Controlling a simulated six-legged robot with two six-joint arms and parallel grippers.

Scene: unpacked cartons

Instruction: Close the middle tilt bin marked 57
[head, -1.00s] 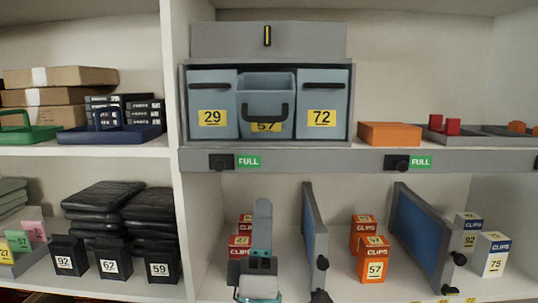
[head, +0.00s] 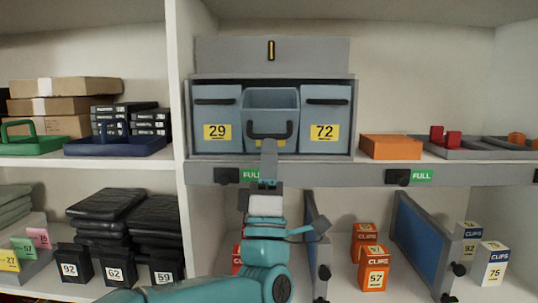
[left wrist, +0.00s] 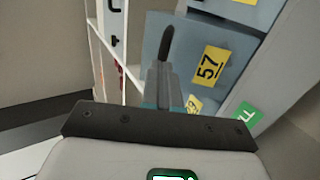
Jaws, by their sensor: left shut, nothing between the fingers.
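The middle tilt bin (head: 271,98) is a blue-grey bin tipped forward between the bins marked 29 (head: 217,108) and 72 (head: 324,108). Its dark handle (head: 270,130) is on its front. In the head view my left gripper (head: 269,148) is shut and empty, pointing up in front of the bin's lower front and covering its label. In the left wrist view the yellow 57 label (left wrist: 208,66) shows on the bin front, with the gripper fingers (left wrist: 160,75) close by. I cannot tell whether they touch the bin. My right gripper is not in view.
The bins sit in a grey cabinet on the upper shelf, whose front edge (head: 310,174) carries green FULL tags. An orange box (head: 390,147) stands to the right. Below are blue-sided dividers (head: 420,245) and clips boxes (head: 375,268).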

